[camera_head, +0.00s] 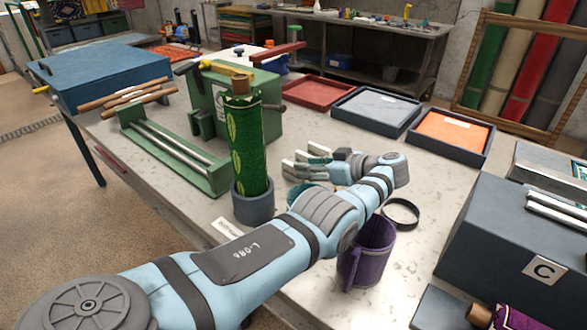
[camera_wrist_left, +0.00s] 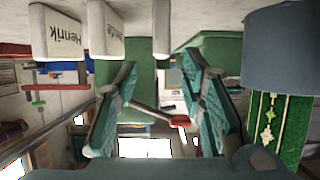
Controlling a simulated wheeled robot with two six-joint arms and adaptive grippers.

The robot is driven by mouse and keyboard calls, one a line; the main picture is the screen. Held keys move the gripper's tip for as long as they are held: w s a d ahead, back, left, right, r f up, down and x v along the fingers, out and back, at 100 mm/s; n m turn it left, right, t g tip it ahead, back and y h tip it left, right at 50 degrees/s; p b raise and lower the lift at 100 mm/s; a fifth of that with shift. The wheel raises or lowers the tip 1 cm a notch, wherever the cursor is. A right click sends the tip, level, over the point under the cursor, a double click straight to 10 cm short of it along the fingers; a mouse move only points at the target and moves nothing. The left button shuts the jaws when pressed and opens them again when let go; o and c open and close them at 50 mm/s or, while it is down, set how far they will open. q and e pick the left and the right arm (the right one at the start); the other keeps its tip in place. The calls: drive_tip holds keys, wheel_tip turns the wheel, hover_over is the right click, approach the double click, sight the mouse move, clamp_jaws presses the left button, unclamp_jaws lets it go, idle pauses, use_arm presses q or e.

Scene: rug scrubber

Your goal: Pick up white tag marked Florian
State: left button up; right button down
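Several white tags (camera_head: 296,171) stand on the table by my left gripper, small and unreadable in the head view. The left wrist view is upside down. There one tag reads Henrik (camera_wrist_left: 58,33); a second tag (camera_wrist_left: 104,30) has lettering I cannot read fully. A third white tag (camera_wrist_left: 161,28) shows a narrow, blank face. I can read Florian on none of them. My left gripper (camera_head: 320,160) is low over the table; its teal fingers (camera_wrist_left: 160,70) are apart with nothing between them, in line with the narrow tag. My right gripper is out of view.
A green rolled rug in a grey cup (camera_head: 253,203) stands left of my left gripper, with a green press (camera_head: 240,105) behind. A purple mug (camera_head: 370,255) and black ring (camera_head: 402,213) are close to my forearm. Trays (camera_head: 376,110) lie behind; a dark box (camera_head: 510,235) stands right.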

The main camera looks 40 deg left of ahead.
sight(294, 173)
use_arm(q)
drive_tip(key=x, duration=0.4)
drive_tip(key=shift+s+a+b, duration=0.1)
drive_tip(key=shift+a+b, duration=0.2)
clamp_jaws()
drive_tip(key=shift+r, duration=0.15)
